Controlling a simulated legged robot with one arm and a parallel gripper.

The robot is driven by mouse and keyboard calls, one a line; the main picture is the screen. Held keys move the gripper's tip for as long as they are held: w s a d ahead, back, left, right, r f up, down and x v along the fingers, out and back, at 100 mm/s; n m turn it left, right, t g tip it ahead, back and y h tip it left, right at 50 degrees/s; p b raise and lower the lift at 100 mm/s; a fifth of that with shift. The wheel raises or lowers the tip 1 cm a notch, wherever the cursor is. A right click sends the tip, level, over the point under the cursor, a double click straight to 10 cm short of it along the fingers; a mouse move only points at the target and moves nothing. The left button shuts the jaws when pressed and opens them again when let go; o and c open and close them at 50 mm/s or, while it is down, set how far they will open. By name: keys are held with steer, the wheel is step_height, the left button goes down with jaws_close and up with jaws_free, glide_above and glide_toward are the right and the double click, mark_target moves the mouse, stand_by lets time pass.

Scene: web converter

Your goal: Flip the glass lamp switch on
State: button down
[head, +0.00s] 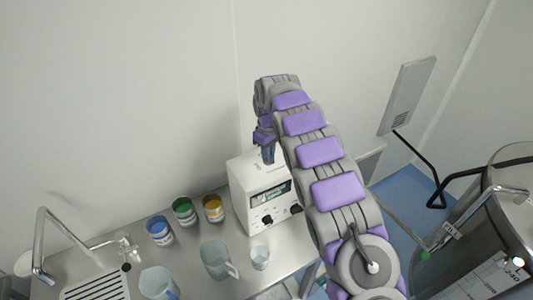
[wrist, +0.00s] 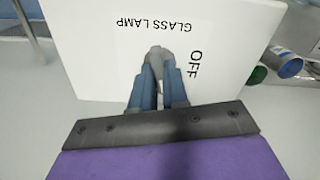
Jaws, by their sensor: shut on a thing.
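The glass lamp box (head: 243,180) is a white unit with a dark display and black knobs on its front. In the wrist view its white face (wrist: 90,45) bears the upside-down words GLASS LAMP, with OFF to the right of the fingers. My gripper (head: 268,156) reaches down to the top of the box from above. In the wrist view my gripper (wrist: 157,72) has its blue fingers shut on a small grey switch lever (wrist: 156,52). The fingers hide most of the lever, so its tilt is hard to tell.
Blue, green and yellow cans (head: 183,211) stand left of the box. A glass mug (head: 215,259) and a small glass (head: 260,257) stand in front. A sink tap (head: 42,240) is at the left, a steel vessel (head: 480,240) at the right. A wall lies behind.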

steer(key=shift+m, duration=1.5)
steer(key=c, duration=1.1)
jaws_free()
steer(key=shift+c, duration=0.2)
steer(key=shift+r, duration=0.1)
step_height(320, 180, up, 17)
steer(key=p, duration=0.6)
steer(key=shift+a+r, duration=0.1)
